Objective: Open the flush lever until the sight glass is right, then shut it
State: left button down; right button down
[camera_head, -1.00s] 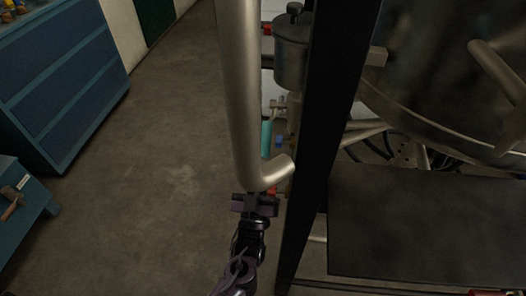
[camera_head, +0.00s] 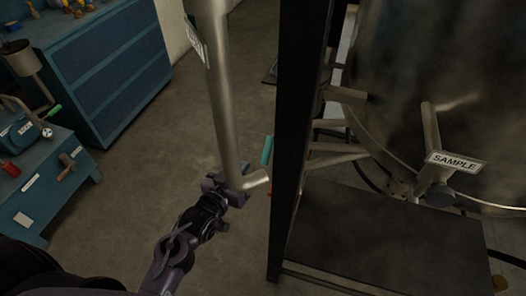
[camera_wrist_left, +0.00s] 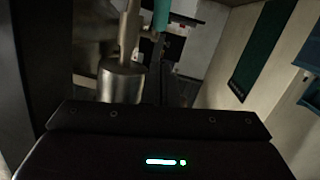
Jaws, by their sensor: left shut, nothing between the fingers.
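My left gripper (camera_head: 226,188) is at the lower end of a grey vertical pipe (camera_head: 224,100), which partly hides its fingers. It is shut and empty. A teal bar (camera_head: 267,150), possibly a lever grip, shows just right of the pipe, beside the black post. A teal piece also shows at the top of the left wrist view (camera_wrist_left: 161,15), beside a metal rod and a metal cylinder (camera_wrist_left: 120,83). I cannot tell which part is the flush lever. I cannot make out the sight glass. My right gripper is not in view.
A black post (camera_head: 297,130) stands right of the pipe. Behind it are a large dark tank (camera_head: 430,80), a "SAMPLE" label (camera_head: 456,161) and a dark flat panel (camera_head: 390,235). Blue drawers (camera_head: 105,75) and a blue bench (camera_head: 45,185) stand left. Floor between is clear.

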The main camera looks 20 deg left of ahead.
pick_arm(q)
send_near(267, 146)
notch_tip(267, 146, up, 3)
jog(key=w, duration=0.3)
jog(key=w+f, duration=0.1)
jog(key=w+f+p, duration=0.1)
jog(key=f, duration=0.1)
jog(key=shift+w+d, duration=0.1)
jog(key=shift+d, duration=0.3)
jog(key=shift+w+d+f, duration=0.15)
jog(key=shift+w+f, duration=0.1)
jog(key=shift+f, duration=0.15)
